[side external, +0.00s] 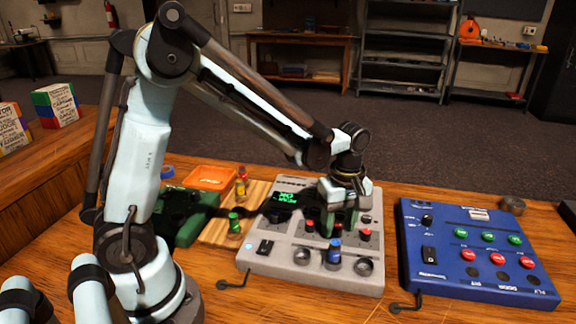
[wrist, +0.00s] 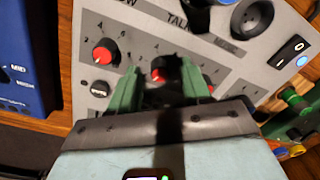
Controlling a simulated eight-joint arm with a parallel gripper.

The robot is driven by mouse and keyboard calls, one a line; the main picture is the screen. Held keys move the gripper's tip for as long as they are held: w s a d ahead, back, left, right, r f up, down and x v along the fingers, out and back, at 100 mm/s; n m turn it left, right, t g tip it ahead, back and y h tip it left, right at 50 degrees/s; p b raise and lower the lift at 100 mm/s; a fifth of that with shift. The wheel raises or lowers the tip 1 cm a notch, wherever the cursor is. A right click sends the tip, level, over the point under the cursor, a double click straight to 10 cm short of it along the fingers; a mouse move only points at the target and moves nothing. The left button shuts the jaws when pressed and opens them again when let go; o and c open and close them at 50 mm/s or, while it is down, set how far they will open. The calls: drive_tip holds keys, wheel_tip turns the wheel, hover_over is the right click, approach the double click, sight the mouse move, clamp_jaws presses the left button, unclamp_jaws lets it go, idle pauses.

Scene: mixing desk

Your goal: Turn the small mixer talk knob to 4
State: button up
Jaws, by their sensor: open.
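The small grey mixer (side external: 285,255) lies on the wooden desk. My gripper (side external: 338,222) is over its middle, with green fingers pointing down. In the wrist view my gripper (wrist: 160,76) is open, with one finger on each side of a black knob with a red top (wrist: 161,64). The word TALK is printed on the panel just above this knob in that view. I cannot tell whether the fingers touch the knob. Its base and scale are partly hidden by the fingers. Another red-topped knob (wrist: 104,52) with a numbered scale sits to its left.
A blue mixer (side external: 470,260) with red and green knobs stands to the right. A blue knob (side external: 334,250) rises from the grey mixer's front, close to my gripper. A wooden board (side external: 215,232) with coloured pieces and an orange tray (side external: 209,177) lie left.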

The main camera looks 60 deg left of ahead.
drive_tip(key=shift+c, duration=0.5)
clamp_jaws()
drive_tip(key=shift+m, duration=0.3)
